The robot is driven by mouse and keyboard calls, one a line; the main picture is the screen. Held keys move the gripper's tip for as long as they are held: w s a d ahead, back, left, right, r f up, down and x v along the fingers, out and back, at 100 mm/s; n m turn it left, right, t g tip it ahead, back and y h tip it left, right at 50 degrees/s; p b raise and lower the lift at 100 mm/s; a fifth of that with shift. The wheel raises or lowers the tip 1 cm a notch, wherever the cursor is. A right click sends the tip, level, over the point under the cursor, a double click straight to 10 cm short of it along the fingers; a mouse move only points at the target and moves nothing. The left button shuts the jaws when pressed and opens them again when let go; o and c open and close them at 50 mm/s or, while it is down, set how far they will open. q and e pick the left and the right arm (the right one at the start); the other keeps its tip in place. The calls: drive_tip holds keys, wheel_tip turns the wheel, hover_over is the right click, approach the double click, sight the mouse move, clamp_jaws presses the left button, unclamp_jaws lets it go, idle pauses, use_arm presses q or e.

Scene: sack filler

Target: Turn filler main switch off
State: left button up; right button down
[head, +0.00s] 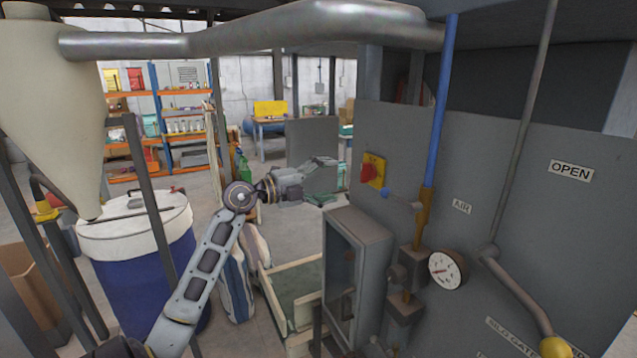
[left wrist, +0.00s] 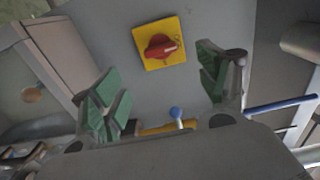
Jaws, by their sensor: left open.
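The main switch is a red rotary knob (head: 367,174) on a yellow plate (head: 378,167), mounted on the grey machine panel (head: 480,170). In the left wrist view the red knob (left wrist: 161,47) sits on its yellow plate (left wrist: 150,63), past the fingertips and roughly between them. My left gripper (head: 325,196) is in front of the panel, left of and a little below the switch, apart from it. Its green finger pads (left wrist: 160,88) are spread wide with nothing between them. My right gripper is in neither view.
A blue-handled valve lever (head: 402,201) and vertical blue pipe (head: 440,100) are right of the switch. A pressure gauge (head: 446,270) and grey cabinet (head: 355,260) stand below. A blue drum (head: 135,285) is at left.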

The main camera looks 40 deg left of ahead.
use_arm(q)
drive_tip(key=shift+v, duration=1.1)
drive_tip(key=shift+s, duration=0.1)
